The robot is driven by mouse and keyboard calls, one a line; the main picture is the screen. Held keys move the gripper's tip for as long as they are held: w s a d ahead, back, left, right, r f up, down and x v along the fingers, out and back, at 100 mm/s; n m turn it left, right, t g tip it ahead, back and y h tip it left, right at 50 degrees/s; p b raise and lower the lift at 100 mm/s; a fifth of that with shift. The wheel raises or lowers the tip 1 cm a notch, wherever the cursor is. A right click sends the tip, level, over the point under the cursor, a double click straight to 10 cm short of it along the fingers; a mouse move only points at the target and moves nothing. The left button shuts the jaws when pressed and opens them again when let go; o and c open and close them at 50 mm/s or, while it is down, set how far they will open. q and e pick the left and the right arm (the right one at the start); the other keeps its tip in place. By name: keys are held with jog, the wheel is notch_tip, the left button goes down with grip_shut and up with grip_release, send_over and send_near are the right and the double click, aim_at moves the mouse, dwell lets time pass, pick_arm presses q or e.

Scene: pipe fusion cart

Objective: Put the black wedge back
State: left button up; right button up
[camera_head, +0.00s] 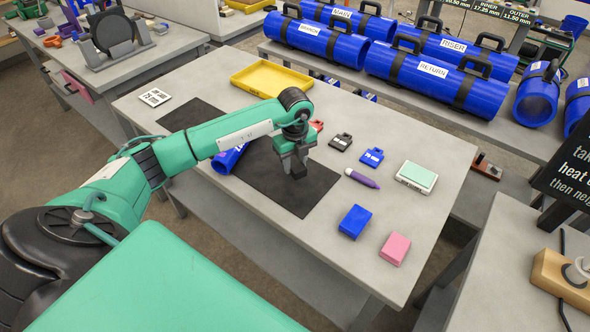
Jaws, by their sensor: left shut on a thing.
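My left gripper (297,170) is over the black mat (305,200) on the grey table, pointing down. It is shut on a small dark piece, which I take to be the black wedge (299,174). The fingers hide most of it, and its shape is hard to make out against the mat. I cannot tell whether it touches the mat. A blue pipe piece (229,158) lies on the mat to the left of the gripper, partly hidden by my arm. My right gripper is not in view.
A yellow tray (247,88) stands behind. Red (317,126), black (341,142) and blue (372,157) tags, a purple marker (362,179), a green-topped pad (417,177), a blue block (355,221) and a pink block (395,249) lie to the right.

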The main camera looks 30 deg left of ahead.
aim_at(295, 165)
pick_arm(q)
notch_tip(295, 165, down, 4)
jog(key=shift+r+p, duration=0.25)
jog(key=shift+p, duration=0.2)
jog(key=shift+f, duration=0.3)
jog(key=shift+f, duration=0.1)
jog(key=shift+f, duration=0.1)
jog(key=o, duration=1)
